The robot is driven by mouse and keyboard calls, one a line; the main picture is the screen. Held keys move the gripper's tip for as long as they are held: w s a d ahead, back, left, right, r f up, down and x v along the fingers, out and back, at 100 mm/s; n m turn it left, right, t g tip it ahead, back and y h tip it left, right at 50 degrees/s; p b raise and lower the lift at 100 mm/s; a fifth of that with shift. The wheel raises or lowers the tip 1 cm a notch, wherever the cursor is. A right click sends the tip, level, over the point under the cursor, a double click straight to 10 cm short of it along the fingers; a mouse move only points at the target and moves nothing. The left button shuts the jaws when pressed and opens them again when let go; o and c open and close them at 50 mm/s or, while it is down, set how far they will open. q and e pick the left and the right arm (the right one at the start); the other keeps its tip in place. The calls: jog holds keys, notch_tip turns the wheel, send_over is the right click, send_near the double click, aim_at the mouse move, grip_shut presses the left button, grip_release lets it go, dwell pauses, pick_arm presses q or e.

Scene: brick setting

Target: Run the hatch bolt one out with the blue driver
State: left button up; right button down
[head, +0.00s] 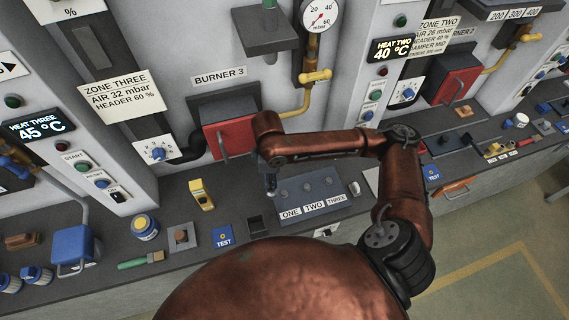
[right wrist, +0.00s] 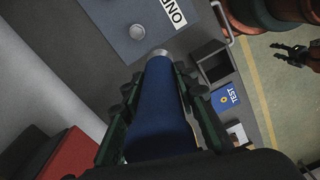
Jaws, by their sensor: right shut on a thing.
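The grey-blue hatch plate (head: 318,190) lies on the bench, with a front label reading ONE, TWO, THREE. Small round bolts show on it. In the right wrist view the plate (right wrist: 112,22) carries a grey round bolt (right wrist: 137,32) near the ONE label (right wrist: 172,12). My right gripper (right wrist: 158,100) is shut on the blue driver (right wrist: 160,105). The driver's silver tip (right wrist: 158,53) shows near the plate's edge, apart from that bolt in the picture. In the head view the driver (head: 270,183) points down at the plate's left end. A dark gripper, apparently my left (right wrist: 296,54), shows over the floor; its opening is unclear.
A dark open bin (head: 258,224) and a blue TEST block (head: 223,237) stand left of the plate. A red burner box (head: 228,137) is behind. A small silver cup (head: 354,188) is right of the plate. A yellow tool (head: 201,194) stands further left.

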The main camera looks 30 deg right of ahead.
jog(key=shift+w+d+r+n+p, duration=0.2)
jog(key=shift+d+n+p, duration=1.35)
jog(key=shift+n, duration=3.35)
jog(key=shift+w+d+r+n+p, duration=0.15)
jog(key=shift+d+n+p, duration=0.15)
jog(key=shift+n+p, duration=3.5)
jog(key=shift+w+d+r+n+p, duration=0.15)
jog(key=shift+d+n+p, duration=0.8)
jog(key=shift+n, duration=5.05)
jog(key=shift+s, duration=0.1)
jog(key=shift+r, duration=0.1)
notch_tip(320, 180, down, 6)
jog(key=shift+r+b, duration=0.1)
jog(key=shift+b, duration=0.95)
jog(key=shift+p, duration=0.7)
